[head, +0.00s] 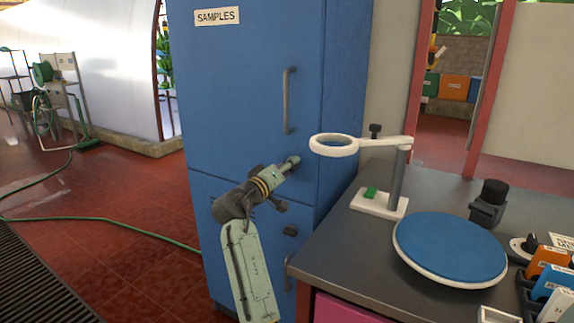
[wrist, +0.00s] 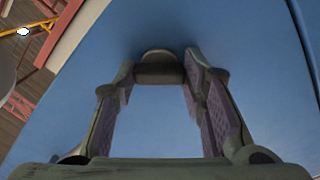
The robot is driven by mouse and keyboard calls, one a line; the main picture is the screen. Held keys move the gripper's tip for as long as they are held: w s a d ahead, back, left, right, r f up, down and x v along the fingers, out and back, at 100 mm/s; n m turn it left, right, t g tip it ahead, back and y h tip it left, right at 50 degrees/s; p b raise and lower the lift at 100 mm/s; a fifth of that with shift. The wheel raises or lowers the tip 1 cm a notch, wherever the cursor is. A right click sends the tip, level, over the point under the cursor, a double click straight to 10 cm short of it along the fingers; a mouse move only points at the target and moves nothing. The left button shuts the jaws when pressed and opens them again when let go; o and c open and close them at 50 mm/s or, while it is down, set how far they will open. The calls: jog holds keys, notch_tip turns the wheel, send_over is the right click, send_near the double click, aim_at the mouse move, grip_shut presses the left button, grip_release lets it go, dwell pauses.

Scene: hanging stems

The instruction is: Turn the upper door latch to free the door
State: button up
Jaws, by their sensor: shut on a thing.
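The blue cabinet's upper door (head: 240,70) carries a SAMPLES label and a grey vertical handle (head: 289,100). It looks shut, level with the cabinet front. My gripper (head: 291,162) reaches the lower right part of this door, below the handle. In the wrist view my gripper (wrist: 160,76) has its two fingers on either side of the dark upper latch (wrist: 158,72), shut on it, with the blue door face behind. In the head view the fingers mostly hide this latch, so its angle is hard to tell.
A lower door has its own dark latch (head: 290,230) and a handle (head: 289,271). Right of the cabinet, a grey bench (head: 370,255) holds a ring magnifier stand (head: 397,185) and a blue round plate (head: 450,247). The magnifier ring hangs close to my gripper. Open floor lies left.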

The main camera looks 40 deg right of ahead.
jog(key=shift+n+p, duration=2.5)
jog(key=shift+n, duration=1.8)
jog(key=o, duration=1.2)
jog(key=shift+c, duration=0.2)
jog(key=v, duration=1.2)
